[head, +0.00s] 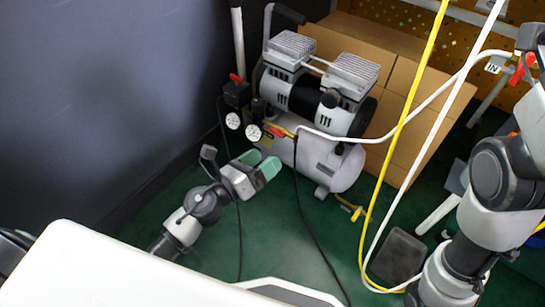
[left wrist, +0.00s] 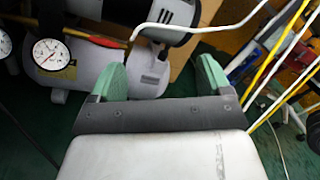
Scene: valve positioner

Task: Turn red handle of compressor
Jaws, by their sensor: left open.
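The compressor (head: 325,165) stands on the green floor, with a silver tank and two ribbed heads. A small red-orange handle (head: 277,131) sits at its front left, beside a round gauge (head: 253,132). In the left wrist view the handle (left wrist: 103,41) shows as an orange-red strip above the left finger, between the gauge and the white hose. My left gripper (head: 259,163) is open, its green fingers apart with nothing between them. It is below and in front of the handle, not touching it. My right arm is at the right edge of the head view; its gripper is not in view.
A second red knob (head: 236,78) tops the black regulator at the compressor's left. A white hose (head: 440,118) and a yellow hose (head: 400,130) run down the right side. Cardboard boxes (head: 405,75) stand behind. A dark wall (head: 110,90) bounds the left.

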